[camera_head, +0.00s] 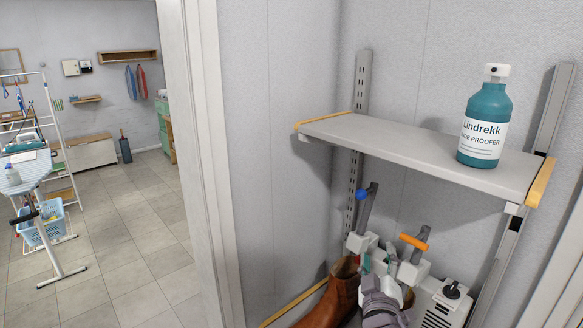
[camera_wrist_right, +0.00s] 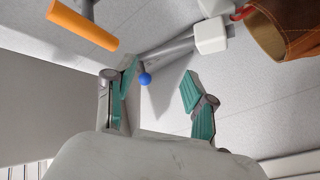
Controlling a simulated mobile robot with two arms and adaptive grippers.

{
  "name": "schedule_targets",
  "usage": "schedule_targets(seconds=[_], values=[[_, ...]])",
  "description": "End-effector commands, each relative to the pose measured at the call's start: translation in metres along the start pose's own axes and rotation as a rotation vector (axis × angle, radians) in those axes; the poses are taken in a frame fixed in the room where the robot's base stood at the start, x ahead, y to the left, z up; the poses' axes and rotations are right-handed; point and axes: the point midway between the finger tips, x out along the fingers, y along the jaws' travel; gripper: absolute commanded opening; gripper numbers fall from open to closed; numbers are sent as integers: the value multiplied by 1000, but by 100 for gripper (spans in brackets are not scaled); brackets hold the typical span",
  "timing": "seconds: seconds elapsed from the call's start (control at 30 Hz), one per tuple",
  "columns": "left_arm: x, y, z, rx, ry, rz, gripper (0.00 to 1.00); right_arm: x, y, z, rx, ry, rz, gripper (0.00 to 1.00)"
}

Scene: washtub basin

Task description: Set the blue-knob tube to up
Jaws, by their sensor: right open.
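The blue-knob tube (camera_head: 366,212) is a grey tube that rises steeply, leaning slightly, from a white block below the shelf. Its blue knob (camera_head: 362,194) is at the upper end. In the right wrist view the blue knob (camera_wrist_right: 145,79) shows between the finger tips, closer to the left finger; contact cannot be told. My right gripper (camera_head: 379,263) is open, below the knob in the head view, and partly hides the dryer. In the right wrist view its teal fingers (camera_wrist_right: 160,84) stand apart. My left gripper is not in view.
An orange-handled tube (camera_head: 413,242) stands just right of the blue one. A brown boot (camera_head: 332,298) is at lower left, and a white box with a dark dial (camera_head: 452,292) at right. Above is a grey shelf (camera_head: 410,150) with a teal bottle (camera_head: 484,120).

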Motion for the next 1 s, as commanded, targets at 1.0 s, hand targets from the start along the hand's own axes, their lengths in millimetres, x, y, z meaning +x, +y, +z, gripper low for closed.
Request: schedule_targets(seconds=[1.0], values=[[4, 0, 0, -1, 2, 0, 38, -370, -74, 201, 281, -1153, -808, 54]])
